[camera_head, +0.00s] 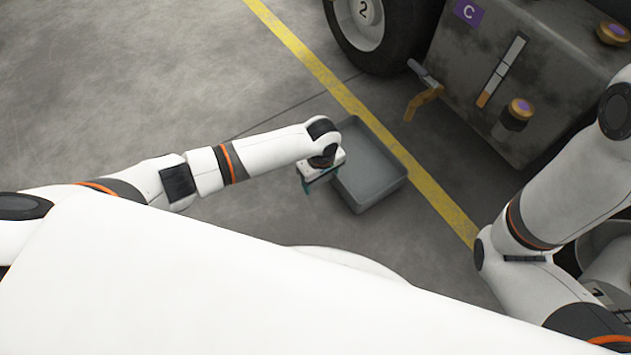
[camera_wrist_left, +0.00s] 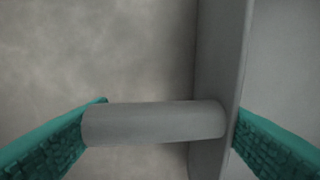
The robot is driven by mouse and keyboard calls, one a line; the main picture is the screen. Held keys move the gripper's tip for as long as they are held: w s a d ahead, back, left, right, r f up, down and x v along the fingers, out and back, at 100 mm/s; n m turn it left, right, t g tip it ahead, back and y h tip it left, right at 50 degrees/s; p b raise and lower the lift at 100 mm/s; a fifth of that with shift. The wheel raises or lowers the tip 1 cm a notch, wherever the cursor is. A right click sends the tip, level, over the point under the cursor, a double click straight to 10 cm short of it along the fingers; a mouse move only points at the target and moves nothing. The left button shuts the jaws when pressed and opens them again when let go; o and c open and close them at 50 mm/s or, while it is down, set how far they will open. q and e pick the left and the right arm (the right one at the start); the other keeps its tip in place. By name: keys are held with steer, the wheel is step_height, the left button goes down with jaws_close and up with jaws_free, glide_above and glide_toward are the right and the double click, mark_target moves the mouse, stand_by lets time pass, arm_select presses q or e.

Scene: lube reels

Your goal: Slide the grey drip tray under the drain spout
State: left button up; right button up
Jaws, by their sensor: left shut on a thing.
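The grey drip tray (camera_head: 372,172) lies on the floor, its far right edge along the yellow line. My left gripper (camera_head: 320,178) is at the tray's near left side. In the left wrist view, its teal fingers are on either side of the tray's round grey handle (camera_wrist_left: 150,123) and the tray wall (camera_wrist_left: 218,75), shut on the tray. The orange-brown drain spout (camera_head: 424,101) sticks out of the grimy tank (camera_head: 520,75), above and to the right of the tray. The tray is apart from the spout in the picture. My right gripper is not in view.
A black wheel (camera_head: 372,35) marked 2 stands left of the tank. A yellow floor line (camera_head: 330,84) runs diagonally between tray and tank. The floor left of the tray is clear. My right arm covers the right side.

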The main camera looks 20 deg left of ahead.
mark_target(358, 162)
arm_select(q)
steer(key=shift+w+d+b, duration=0.3)
steer(key=shift+w+d, duration=0.4)
steer(key=shift+w, duration=0.15)
steer(key=shift+w+d+b, duration=0.3)
steer(key=shift+w+d, duration=0.35)
steer(key=shift+w, duration=0.2)
steer(key=shift+w+d+b, duration=0.75)
steer(key=shift+w+d, duration=0.3)
steer(key=shift+w, duration=0.25)
steer(key=shift+w+d+f+b, duration=0.1)
steer(key=shift+w+d+b, duration=0.5)
steer(key=shift+w+b, duration=0.15)
steer(key=shift+w+d+f+b, duration=0.1)
steer(key=shift+w+d+b, duration=0.5)
steer(key=shift+w, duration=0.25)
steer(key=shift+w+d+r+b, duration=0.15)
steer(key=shift+w+d+b, duration=0.2)
steer(key=shift+w+b, duration=0.15)
steer(key=o, duration=1.4)
